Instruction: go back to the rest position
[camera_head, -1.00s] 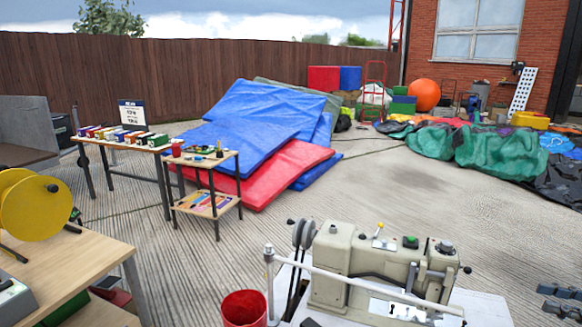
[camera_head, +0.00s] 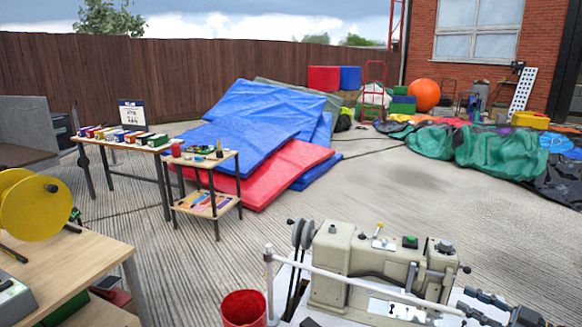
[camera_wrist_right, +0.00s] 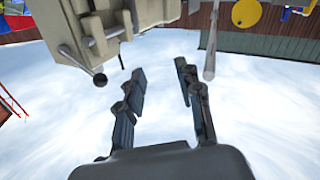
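My right gripper (camera_head: 471,304) is at the bottom right of the head view, beside the right end of the beige sewing machine (camera_head: 345,262). In the right wrist view my right gripper (camera_wrist_right: 161,71) has its two fingers well apart, with nothing between them. The sewing machine also shows upper left in that view (camera_wrist_right: 100,20), close to the fingers. Whether they touch it I cannot tell. My left gripper is in neither view.
A red bucket (camera_head: 243,309) stands left of the machine. A wooden bench (camera_head: 75,262) with a yellow reel (camera_head: 37,205) is at the left. A small cart (camera_head: 207,205) and blue mats (camera_head: 235,150) stand farther back. Open paving lies right of centre.

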